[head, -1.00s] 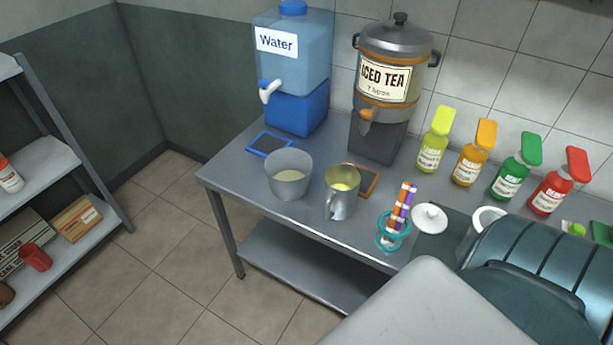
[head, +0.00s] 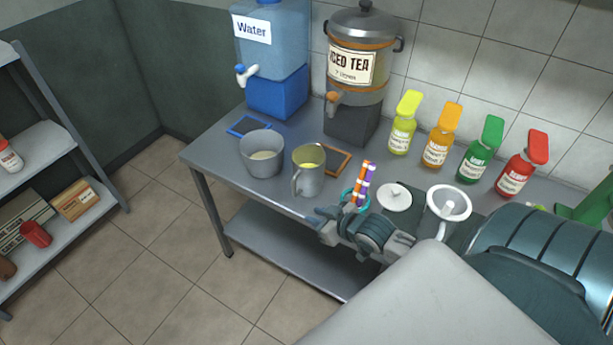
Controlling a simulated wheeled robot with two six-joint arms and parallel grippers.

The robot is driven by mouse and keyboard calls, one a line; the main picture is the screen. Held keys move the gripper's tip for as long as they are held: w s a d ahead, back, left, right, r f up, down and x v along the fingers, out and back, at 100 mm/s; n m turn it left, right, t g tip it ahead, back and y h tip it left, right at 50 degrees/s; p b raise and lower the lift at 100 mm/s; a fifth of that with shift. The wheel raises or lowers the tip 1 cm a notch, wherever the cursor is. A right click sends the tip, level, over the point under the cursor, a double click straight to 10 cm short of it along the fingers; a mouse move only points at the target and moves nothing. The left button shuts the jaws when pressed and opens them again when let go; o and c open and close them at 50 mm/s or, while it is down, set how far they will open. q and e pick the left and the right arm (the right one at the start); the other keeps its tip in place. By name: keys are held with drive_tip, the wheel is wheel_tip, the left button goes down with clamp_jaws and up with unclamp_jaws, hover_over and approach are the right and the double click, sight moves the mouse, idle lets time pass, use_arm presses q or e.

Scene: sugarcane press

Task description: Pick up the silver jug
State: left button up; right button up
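The silver jug (head: 308,180) stands upright on the metal table, with a handle on its front side and yellow liquid inside. My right gripper (head: 322,226) is in front of the table's edge, just below and right of the jug. Its fingertips look apart with nothing between them, and it is not touching the jug. My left gripper is not in view.
A grey bucket (head: 262,157) stands left of the jug. An orange-framed mat (head: 338,162) lies behind it. Striped straws (head: 364,185) and a white lid (head: 394,198) are to the right. Water and iced tea dispensers (head: 352,70) and several bottles line the back.

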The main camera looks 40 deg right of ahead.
sight(294, 193)
drive_tip(key=shift+t+y, duration=0.3)
drive_tip(key=shift+t, duration=0.6)
drive_tip(key=w, duration=0.2)
drive_tip(key=w+d, duration=0.1)
drive_tip(key=w, duration=0.2)
drive_tip(key=w+d, duration=0.1)
drive_tip(key=w, duration=0.2)
drive_tip(key=shift+f+p+x, duration=0.15)
drive_tip(key=shift+x, duration=1.3)
drive_tip(key=shift+f+p+x, duration=0.15)
drive_tip(key=shift+f+x, duration=0.05)
drive_tip(key=shift+x, duration=1.2)
drive_tip(key=shift+s+d, duration=0.15)
drive_tip(key=shift+s, duration=0.1)
clamp_jaws()
drive_tip(key=shift+r, duration=0.15)
